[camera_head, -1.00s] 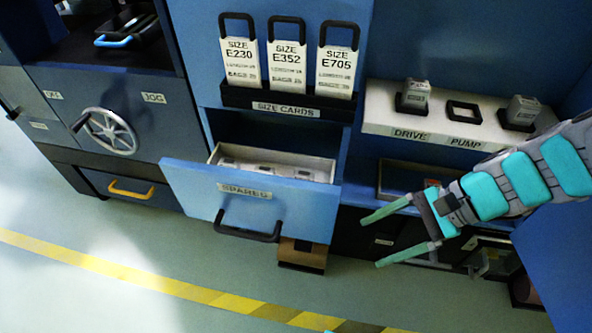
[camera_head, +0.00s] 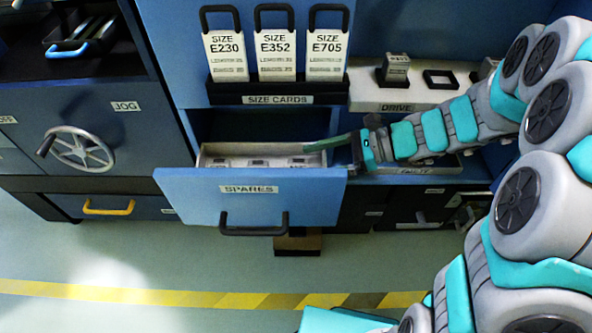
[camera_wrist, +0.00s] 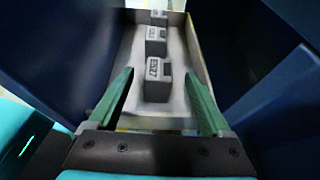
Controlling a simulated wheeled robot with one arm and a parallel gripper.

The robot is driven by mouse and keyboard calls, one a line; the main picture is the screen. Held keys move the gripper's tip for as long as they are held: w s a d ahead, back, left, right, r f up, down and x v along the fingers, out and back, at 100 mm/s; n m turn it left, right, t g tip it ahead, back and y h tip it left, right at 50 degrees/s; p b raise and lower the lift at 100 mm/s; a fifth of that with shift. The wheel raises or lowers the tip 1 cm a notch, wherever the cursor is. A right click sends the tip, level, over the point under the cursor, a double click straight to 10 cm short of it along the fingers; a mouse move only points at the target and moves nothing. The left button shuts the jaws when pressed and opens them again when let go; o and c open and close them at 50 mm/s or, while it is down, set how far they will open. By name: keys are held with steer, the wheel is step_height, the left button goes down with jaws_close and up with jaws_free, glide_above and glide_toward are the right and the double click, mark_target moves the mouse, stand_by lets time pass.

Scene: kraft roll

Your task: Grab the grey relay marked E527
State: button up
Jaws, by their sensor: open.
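The open SPARES drawer (camera_head: 255,200) holds a row of grey relays. In the wrist view the nearest grey relay (camera_wrist: 156,90) stands ahead between the lines of my fingers, and its tilted label seems to read E527. A second relay (camera_wrist: 155,48) and a third (camera_wrist: 158,18) stand behind it, their labels too small to read surely. My gripper (camera_wrist: 159,76) is open and empty, one finger on each side of the nearest relay, with no contact visible. In the head view my gripper (camera_head: 318,146) reaches over the drawer's right end; the relays there are partly hidden by the drawer front.
Size cards (camera_head: 277,55) stand in a rack above the drawer. A pale shelf marked DRIVE (camera_head: 375,97) with a grey relay (camera_head: 396,66) is right of them. The drawer walls (camera_wrist: 196,50) and blue cabinet sides are close around my gripper.

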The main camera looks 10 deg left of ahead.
mark_target(303, 165)
steer(key=x, duration=0.4)
jaws_close()
stand_by(0.7)
